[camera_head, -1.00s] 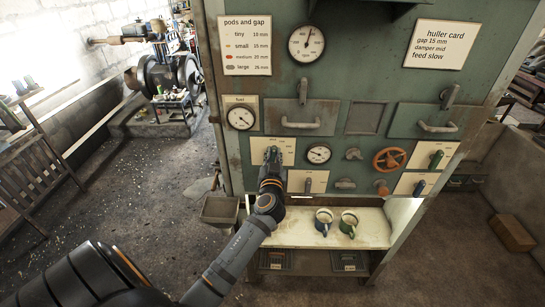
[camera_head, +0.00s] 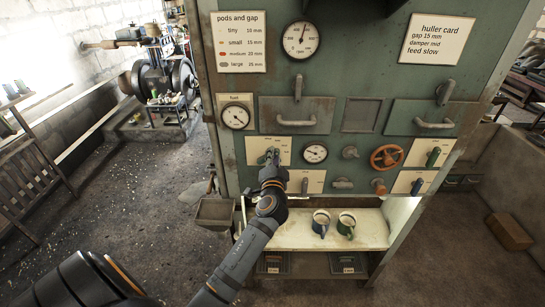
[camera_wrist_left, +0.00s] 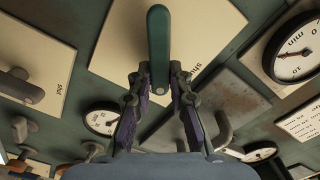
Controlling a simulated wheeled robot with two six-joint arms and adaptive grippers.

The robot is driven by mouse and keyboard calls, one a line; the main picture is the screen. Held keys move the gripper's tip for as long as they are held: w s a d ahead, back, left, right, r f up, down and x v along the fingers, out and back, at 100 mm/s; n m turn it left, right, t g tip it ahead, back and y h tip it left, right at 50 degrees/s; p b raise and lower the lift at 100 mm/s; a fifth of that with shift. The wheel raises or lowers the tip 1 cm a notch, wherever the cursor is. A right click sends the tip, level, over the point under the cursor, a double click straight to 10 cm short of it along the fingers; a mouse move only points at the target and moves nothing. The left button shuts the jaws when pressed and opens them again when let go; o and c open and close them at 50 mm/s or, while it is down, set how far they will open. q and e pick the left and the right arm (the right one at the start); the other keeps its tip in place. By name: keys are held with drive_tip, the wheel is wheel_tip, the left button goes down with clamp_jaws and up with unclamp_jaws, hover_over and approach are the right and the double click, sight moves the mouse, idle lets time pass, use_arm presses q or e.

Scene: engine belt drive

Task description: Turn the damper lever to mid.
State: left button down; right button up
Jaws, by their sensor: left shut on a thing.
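The lever in my left gripper has a green handle, seen in the left wrist view (camera_wrist_left: 158,45) standing lengthwise between the fingers. Its cream plate (camera_head: 285,144) is on the left of the green panel, and part of a word beginning "shu" shows on it. My left gripper (camera_head: 271,158) is shut on this lever and hides much of it in the head view. Its fingers (camera_wrist_left: 157,78) flank the handle's lower end in the wrist view. The lever's exact setting cannot be read. The huller card (camera_head: 437,42) says "damper mid". My right gripper is not in view.
Dials, an orange handwheel (camera_head: 386,157), another green lever (camera_head: 433,156) and a blue lever (camera_head: 417,186) are on the panel. Drawer handles (camera_head: 297,120) stick out above my gripper. Two mugs (camera_head: 346,224) stand on the shelf (camera_head: 378,236) below. A metal bin (camera_head: 215,212) hangs at left.

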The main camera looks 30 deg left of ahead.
use_arm(q)
drive_tip(key=shift+f+m, duration=0.15)
drive_tip(key=shift+m, duration=0.25)
idle(0.3)
drive_tip(key=c, duration=1.2)
unclamp_jaws()
drive_tip(key=shift+d, duration=0.1)
drive_tip(key=v, duration=0.7)
drive_tip(key=shift+s+d, duration=0.15)
drive_tip(key=shift+s, duration=0.15)
drive_tip(key=shift+w, duration=0.1)
